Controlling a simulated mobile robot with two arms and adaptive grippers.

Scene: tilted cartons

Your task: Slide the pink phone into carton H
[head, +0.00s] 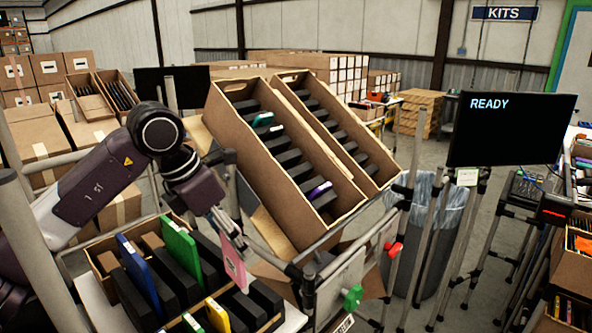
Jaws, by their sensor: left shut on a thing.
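The pink phone (234,266) hangs upright from my left gripper (226,222), which is shut on its upper part. It is just above the right side of a low carton (97,262) of dark dividers and coloured phones. Two tilted cartons stand up and to the right of the gripper. The nearer tilted carton (243,152) has dark dividers, with a green phone (263,119) and a purple phone (320,190) in it. The farther tilted carton (384,178) shows only dark dividers. I cannot read a letter H on either. My right gripper is not in view.
The low carton holds a blue phone (138,272), a green phone (181,252) and a yellow phone (217,315). Grey rack tubes and a red clamp (393,249) stand beside the tilted cartons. A monitor (512,130) reading READY is at right.

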